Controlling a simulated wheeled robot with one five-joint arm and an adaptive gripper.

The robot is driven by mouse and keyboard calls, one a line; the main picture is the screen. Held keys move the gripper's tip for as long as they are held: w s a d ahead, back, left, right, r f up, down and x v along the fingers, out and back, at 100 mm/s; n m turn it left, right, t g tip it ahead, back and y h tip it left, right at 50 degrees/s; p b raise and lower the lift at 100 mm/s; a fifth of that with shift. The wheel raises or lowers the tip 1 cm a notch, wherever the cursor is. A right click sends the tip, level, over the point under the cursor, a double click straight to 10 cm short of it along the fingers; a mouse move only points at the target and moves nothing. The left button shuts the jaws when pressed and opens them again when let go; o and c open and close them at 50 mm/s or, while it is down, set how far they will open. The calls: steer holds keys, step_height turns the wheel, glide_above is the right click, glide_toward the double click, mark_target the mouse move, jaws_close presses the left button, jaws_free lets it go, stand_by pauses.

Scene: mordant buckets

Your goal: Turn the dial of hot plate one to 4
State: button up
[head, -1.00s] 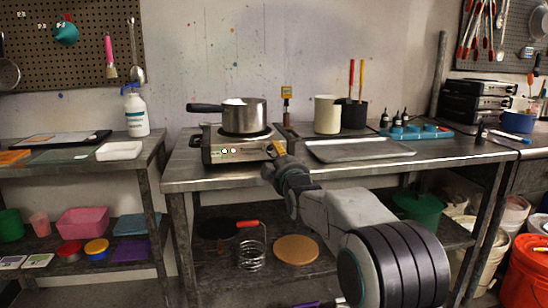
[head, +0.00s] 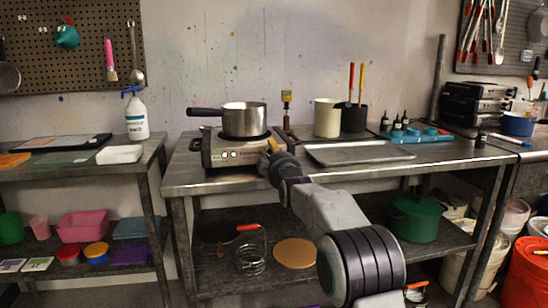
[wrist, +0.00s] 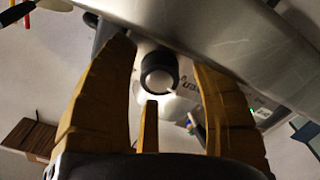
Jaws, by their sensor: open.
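The hot plate (head: 222,157) sits at the left end of the steel table, with lit green indicators on its front panel. A steel saucepan (head: 244,119) with a dark handle stands on it. My gripper (head: 271,147) is at the right end of the front panel and hides the dial in the head view. The fingers are open, with visible gaps on both sides of the dial. The dial's setting cannot be read.
A metal tray (head: 358,153) lies right of the hot plate. Behind it stand a cream container (head: 327,118) and a black one (head: 354,118) holding red and yellow handles. A blue tray (head: 420,136) lies farther right. A green pot (head: 415,217) stands on the lower shelf.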

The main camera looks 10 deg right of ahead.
steer(key=shift+c, duration=0.3)
steer(key=c, duration=1.1)
steer(key=shift+c, duration=0.2)
steer(key=shift+r+m, duration=0.15)
steer(key=shift+m, duration=0.25)
steer(key=shift+r+m+b, duration=0.15)
steer(key=shift+m+b, duration=0.15)
steer(key=shift+m, duration=2.1)
steer(key=o, duration=1.2)
steer(key=shift+f, duration=0.2)
